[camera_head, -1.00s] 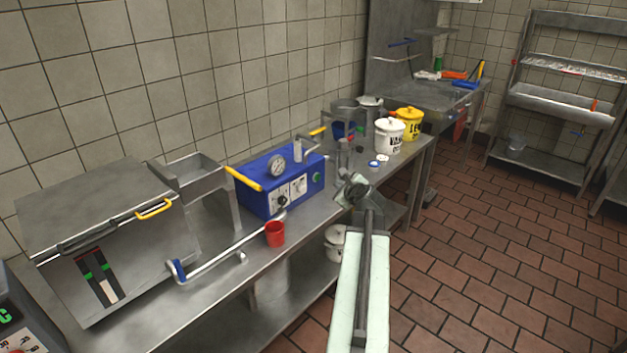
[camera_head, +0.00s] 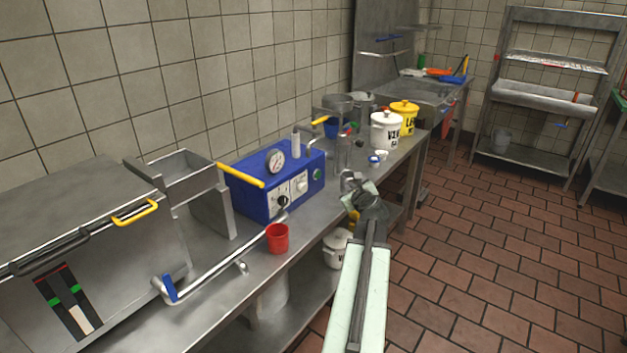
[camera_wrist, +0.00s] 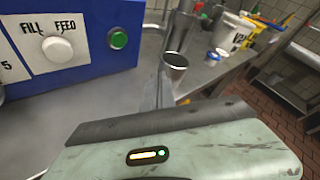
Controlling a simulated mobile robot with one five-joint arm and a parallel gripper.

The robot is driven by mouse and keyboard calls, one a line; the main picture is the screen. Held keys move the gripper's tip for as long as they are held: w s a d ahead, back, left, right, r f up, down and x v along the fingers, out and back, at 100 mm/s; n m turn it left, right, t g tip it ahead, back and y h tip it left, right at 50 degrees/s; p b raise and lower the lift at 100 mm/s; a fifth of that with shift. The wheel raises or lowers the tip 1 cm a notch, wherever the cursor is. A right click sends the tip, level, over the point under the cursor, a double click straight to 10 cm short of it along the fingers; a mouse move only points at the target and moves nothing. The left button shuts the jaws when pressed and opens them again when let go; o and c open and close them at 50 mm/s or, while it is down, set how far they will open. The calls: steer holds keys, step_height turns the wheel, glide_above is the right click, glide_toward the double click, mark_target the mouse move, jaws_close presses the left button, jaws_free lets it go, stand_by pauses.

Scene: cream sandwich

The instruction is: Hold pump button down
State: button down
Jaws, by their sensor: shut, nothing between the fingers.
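A blue machine (camera_head: 262,195) stands on the steel counter, with a round gauge, white and black knobs and a green round button (camera_head: 318,175) at its right end. The wrist view shows the green button (camera_wrist: 118,40) up close beside the "FILL FEED" knob, with nothing seen touching it. My gripper (camera_head: 348,181) is shut and empty, in front of and to the right of the button. In the wrist view its narrow grey tip (camera_wrist: 164,88) lies below and right of the button, apart from it in the picture.
A metal cup (camera_wrist: 176,63) is just beyond my gripper. A red cup (camera_head: 277,238) stands at the counter's front edge. White (camera_head: 386,132) and yellow (camera_head: 404,116) tubs stand farther along. Open tiled floor (camera_head: 470,250) lies to the right.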

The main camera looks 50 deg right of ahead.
mark_target(318, 174)
steer(key=w, duration=0.9)
steer(key=shift+w, duration=0.15)
stand_by(2.0)
steer(key=shift+w, duration=0.3)
steer(key=shift+w, duration=0.45)
stand_by(4.2)
